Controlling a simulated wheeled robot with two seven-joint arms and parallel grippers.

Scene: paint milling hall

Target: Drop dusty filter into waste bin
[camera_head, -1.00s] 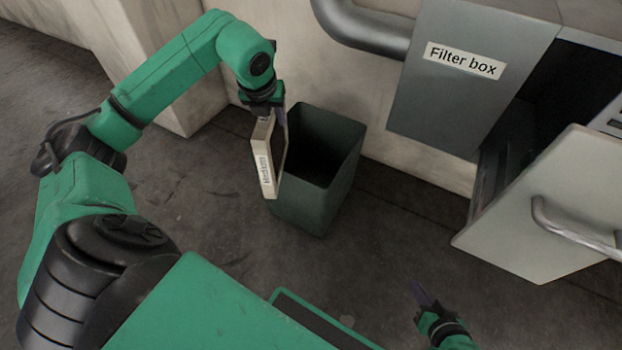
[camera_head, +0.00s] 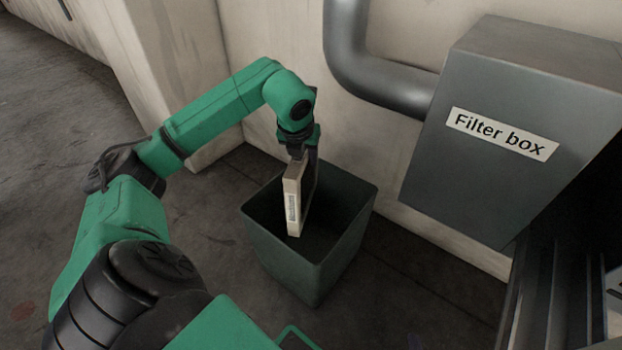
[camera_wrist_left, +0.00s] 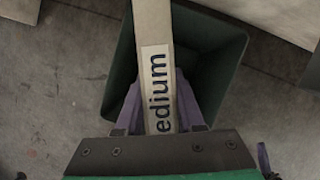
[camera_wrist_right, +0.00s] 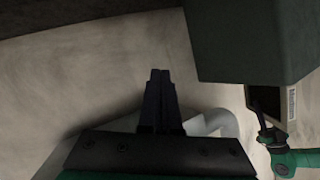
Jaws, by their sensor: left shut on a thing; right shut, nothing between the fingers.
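The dusty filter (camera_head: 293,203) is a pale flat frame with a label, held upright at the bin's mouth. In the left wrist view the filter (camera_wrist_left: 154,30) shows the letters "edium". My left gripper (camera_head: 304,152) is shut on its upper end. The waste bin (camera_head: 305,270) is dark green and open-topped, below the filter. I cannot tell how far the filter's lower end reaches inside.
A grey box labelled "Filter box" (camera_head: 500,135) is at the right, with dark open rails (camera_head: 560,300) beneath it. A grey pipe (camera_head: 375,80) runs along the wall behind the bin. Bare floor (camera_head: 430,290) lies right of the bin.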

